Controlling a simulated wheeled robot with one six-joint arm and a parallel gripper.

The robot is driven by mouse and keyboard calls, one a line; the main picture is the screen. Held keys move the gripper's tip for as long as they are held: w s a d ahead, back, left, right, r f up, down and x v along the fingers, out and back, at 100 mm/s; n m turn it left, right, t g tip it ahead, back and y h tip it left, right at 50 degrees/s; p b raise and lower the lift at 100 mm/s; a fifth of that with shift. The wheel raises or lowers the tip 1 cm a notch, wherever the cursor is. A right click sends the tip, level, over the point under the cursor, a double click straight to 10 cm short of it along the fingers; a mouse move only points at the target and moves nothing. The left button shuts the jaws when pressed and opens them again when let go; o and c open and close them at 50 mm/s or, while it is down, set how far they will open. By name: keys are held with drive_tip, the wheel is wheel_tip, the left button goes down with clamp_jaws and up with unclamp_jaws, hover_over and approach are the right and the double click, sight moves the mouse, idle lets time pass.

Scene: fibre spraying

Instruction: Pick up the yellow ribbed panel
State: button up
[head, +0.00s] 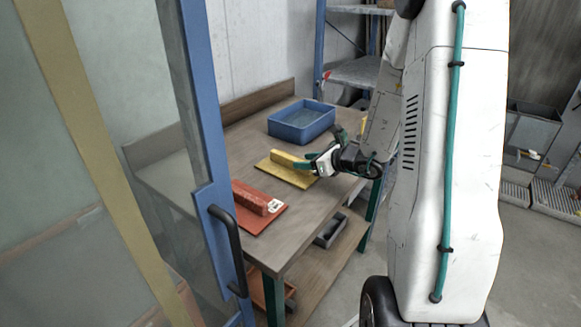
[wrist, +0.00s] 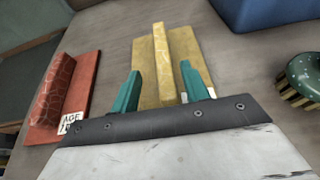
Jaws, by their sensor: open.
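The yellow ribbed panel (head: 287,170) lies flat on the wooden table, with one raised rib along its middle. In the wrist view the yellow panel (wrist: 148,80) lies ahead of my gripper, its rib pointing between the fingers. My gripper (head: 312,161) is at the panel's right side in the head view. In the wrist view its two green fingers (wrist: 158,85) are apart, one on each side of the rib, with nothing held between them. I cannot tell how high the fingertips are above the panel.
A red ribbed panel (head: 265,213) with a white label lies nearer on the table (head: 310,215). A blue bin (head: 301,122) stands behind the yellow panel. A round green brush (wrist: 302,75) lies at right in the wrist view. A blue-framed glass door (head: 207,165) stands at left.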

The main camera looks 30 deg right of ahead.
sight(296, 159)
drive_tip(key=x, duration=0.5)
drive_tip(key=shift+d, duration=0.25)
drive_tip(key=shift+r, duration=0.1)
clamp_jaws()
drive_tip(key=shift+r, duration=0.1)
